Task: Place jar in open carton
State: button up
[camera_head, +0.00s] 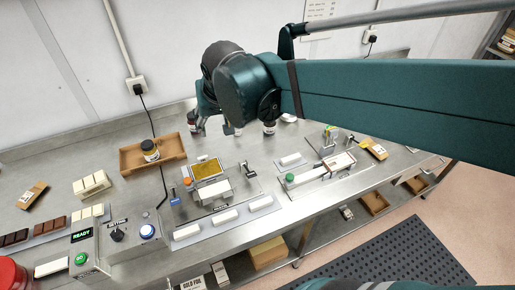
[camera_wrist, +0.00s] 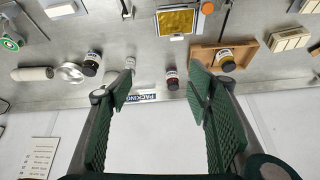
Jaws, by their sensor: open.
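A brown, shallow open-topped box (camera_head: 172,163), which may be the carton, stands on the steel bench at the left. A dark-lidded jar (camera_head: 150,151) stands in it. The wrist view shows the same box (camera_wrist: 250,68) and jar (camera_wrist: 226,60) right of centre. Outside the box, a dark red jar (camera_wrist: 172,79), a pale jar (camera_wrist: 130,64) and a black-lidded jar (camera_wrist: 92,62) stand along the bench's back. Which jar is meant is unclear. My gripper (camera_wrist: 160,92) is open and empty, its fingers apart above the back edge. The arm partly hides that area in the head view.
A press-like fixture with a gold plate (camera_head: 209,169) stands at bench centre. White blocks (camera_head: 225,217) lie along the front. A control box (camera_head: 85,240) stands front left. A blue-white PACKING label (camera_wrist: 141,97) lies near the back edge. A wall rises behind the bench.

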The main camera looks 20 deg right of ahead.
jog(key=s+d+f, duration=0.1)
jog(key=s+d, duration=0.2)
jog(key=s, duration=0.4)
jog(key=s+d+f+n+t, duration=0.1)
jog(key=s+d, duration=0.3)
jog(key=s, duration=0.4)
jog(key=shift+s+d+f, duration=0.15)
jog(key=shift+f, duration=0.05)
